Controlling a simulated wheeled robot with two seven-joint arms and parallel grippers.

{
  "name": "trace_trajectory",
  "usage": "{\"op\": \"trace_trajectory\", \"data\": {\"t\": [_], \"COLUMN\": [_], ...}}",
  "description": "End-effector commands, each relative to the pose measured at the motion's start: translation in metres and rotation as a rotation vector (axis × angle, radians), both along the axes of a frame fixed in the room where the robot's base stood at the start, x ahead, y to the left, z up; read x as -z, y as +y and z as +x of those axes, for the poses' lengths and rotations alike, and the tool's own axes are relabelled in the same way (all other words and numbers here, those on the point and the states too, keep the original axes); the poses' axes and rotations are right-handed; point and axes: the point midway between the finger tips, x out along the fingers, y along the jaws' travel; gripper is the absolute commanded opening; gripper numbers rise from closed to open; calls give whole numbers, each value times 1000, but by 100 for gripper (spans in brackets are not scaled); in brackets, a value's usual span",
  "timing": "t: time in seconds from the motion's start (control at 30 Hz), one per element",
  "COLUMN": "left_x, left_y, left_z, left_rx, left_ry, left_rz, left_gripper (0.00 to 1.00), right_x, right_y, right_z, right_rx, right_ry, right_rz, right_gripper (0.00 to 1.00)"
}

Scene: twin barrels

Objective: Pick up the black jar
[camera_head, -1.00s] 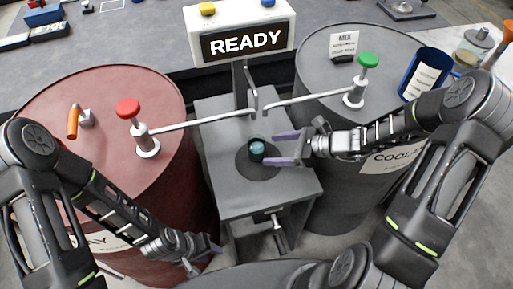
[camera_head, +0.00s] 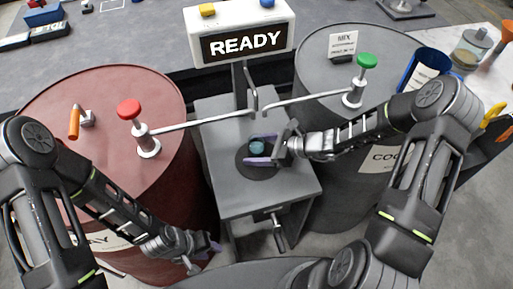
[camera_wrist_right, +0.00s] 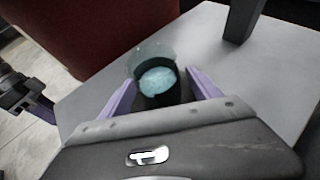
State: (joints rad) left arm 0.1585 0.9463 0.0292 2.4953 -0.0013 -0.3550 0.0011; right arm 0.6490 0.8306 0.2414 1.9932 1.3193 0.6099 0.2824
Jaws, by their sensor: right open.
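The black jar (camera_head: 257,147) is small and dark with pale blue contents. It stands upright on a dark round pad (camera_head: 247,171) on the grey stand between two barrels. My right gripper (camera_head: 259,149) is open, with one purple finger on each side of the jar. In the right wrist view the jar (camera_wrist_right: 157,82) shows between the spread fingers (camera_wrist_right: 160,90), and a clear rim stands above the blue contents. I cannot tell whether the fingers touch it. My left gripper (camera_head: 212,246) is low in front of the red barrel, away from the jar; its jaws are unclear.
The grey stand (camera_head: 256,202) carries a READY sign (camera_head: 241,38) on a post behind the jar. A red barrel (camera_head: 100,108) with a red valve is left, and a grey barrel (camera_head: 318,63) with a green valve is right. Spouts from both reach over the stand.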

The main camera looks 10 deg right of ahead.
Motion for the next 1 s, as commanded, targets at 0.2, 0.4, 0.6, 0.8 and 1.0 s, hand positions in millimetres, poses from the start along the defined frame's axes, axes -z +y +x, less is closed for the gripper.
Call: {"op": "trace_trajectory", "data": {"t": [0.2, 0.4, 0.6, 0.8, 1.0], "left_x": [0, 0, 0, 0, 0], "left_y": [0, 0, 0, 0, 0], "left_z": [0, 0, 0, 0, 0], "left_rx": [0, 0, 0, 0, 0], "left_ry": [0, 0, 0, 0, 0], "left_rz": [0, 0, 0, 0, 0], "left_gripper": [36, 36, 36, 36, 36], "right_x": [0, 0, 0, 0, 0], "right_y": [0, -1, -1, -1, -1], "right_z": [0, 0, 0, 0, 0], "right_rx": [1, 1, 1, 1, 1], "right_ry": [0, 0, 0, 0, 0], "right_rz": [0, -1, -1, -1, -1], "right_gripper": [72, 72, 67, 50, 34]}}
